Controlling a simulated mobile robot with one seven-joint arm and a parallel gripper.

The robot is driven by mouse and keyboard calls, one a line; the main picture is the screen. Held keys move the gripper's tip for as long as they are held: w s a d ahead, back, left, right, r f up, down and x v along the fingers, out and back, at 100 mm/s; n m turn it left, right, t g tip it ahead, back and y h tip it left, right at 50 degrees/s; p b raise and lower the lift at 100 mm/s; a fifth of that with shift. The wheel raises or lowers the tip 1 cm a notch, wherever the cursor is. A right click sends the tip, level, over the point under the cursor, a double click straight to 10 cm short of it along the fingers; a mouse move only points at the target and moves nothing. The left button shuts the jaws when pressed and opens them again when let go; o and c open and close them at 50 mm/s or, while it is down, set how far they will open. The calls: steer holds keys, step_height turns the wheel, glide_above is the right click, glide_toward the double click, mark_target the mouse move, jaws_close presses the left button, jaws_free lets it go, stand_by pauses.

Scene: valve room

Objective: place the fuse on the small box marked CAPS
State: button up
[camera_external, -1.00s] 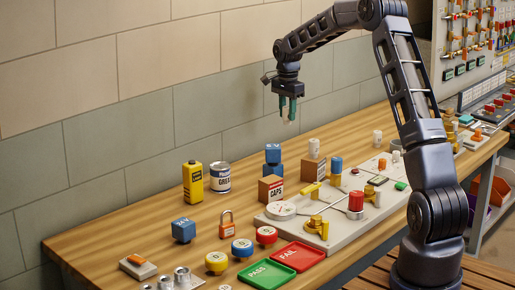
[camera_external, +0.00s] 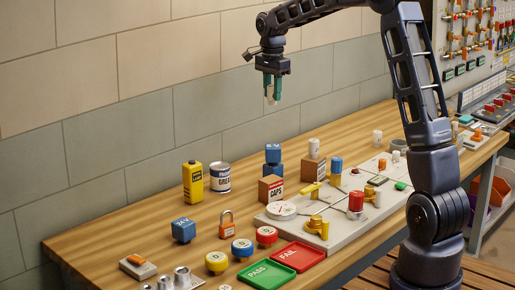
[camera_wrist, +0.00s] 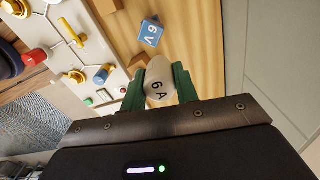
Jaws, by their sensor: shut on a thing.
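My gripper (camera_external: 271,92) is shut on a pale, whitish fuse (camera_external: 270,99) and holds it in the air, well above the bench and roughly over the CAPS box in the picture. In the wrist view the fuse (camera_wrist: 158,82) sits between the two green fingers and shows the mark "6 A". The small brown box marked CAPS (camera_external: 271,190) stands on the bench with its red and white label facing forward. No object shows on its top. Two stacked blue blocks (camera_external: 273,154) stand just behind it.
Another brown box (camera_external: 312,172) with a white cylinder on top stands right of CAPS. A grey panel (camera_external: 345,225) with fittings lies in front. A yellow bottle (camera_external: 192,182) and a can (camera_external: 220,177) stand left. The tiled wall (camera_external: 150,120) is behind.

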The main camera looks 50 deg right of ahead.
step_height(320, 180, up, 2)
glide_above(271, 179)
step_height(271, 179, down, 20)
steer(key=shift+w+d+r, duration=0.1)
steer(key=shift+r, duration=0.15)
steer(key=shift+f, duration=0.15)
steer(key=o, duration=1)
